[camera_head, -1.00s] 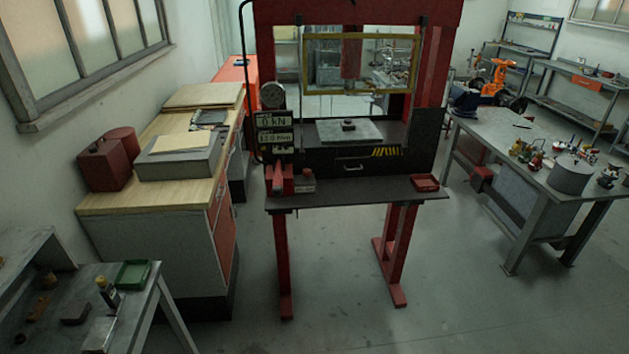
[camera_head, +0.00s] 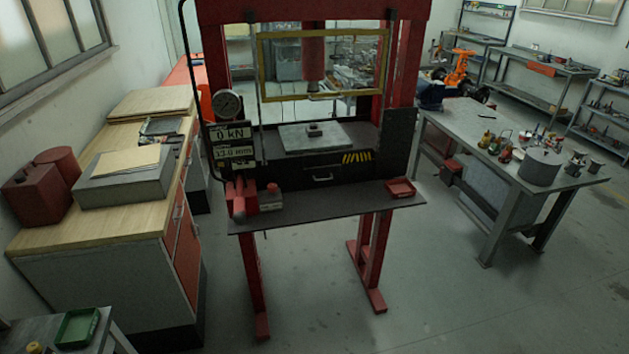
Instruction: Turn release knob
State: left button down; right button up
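A red-framed press (camera_head: 396,75) stands in the middle of the head view. On the left of its dark shelf (camera_head: 330,208) is a red block with a lever-like part (camera_head: 240,197). Beside it, a small box with a red knob-like top (camera_head: 272,188) sits on the shelf; I cannot tell which part is the release knob. A round gauge (camera_head: 228,104) and a display reading 0 kN (camera_head: 231,134) are on the left post. A small dark piece (camera_head: 314,129) lies on the press's grey plate (camera_head: 296,141). Neither of my grippers shows.
A wooden-topped cabinet (camera_head: 75,231) with boxes stands at the left. A metal workbench (camera_head: 465,118) with small items and a grey cylinder (camera_head: 540,166) stands at the right. A green tray (camera_head: 77,328) is at the lower left. The floor (camera_head: 420,310) in front of the press is clear.

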aim_at(273, 187)
jog(key=z, duration=0.15)
jog(key=i, duration=0.7)
jog(key=u, duration=0.75)
jog(key=i, duration=0.5)
jog(key=u, duration=0.55)
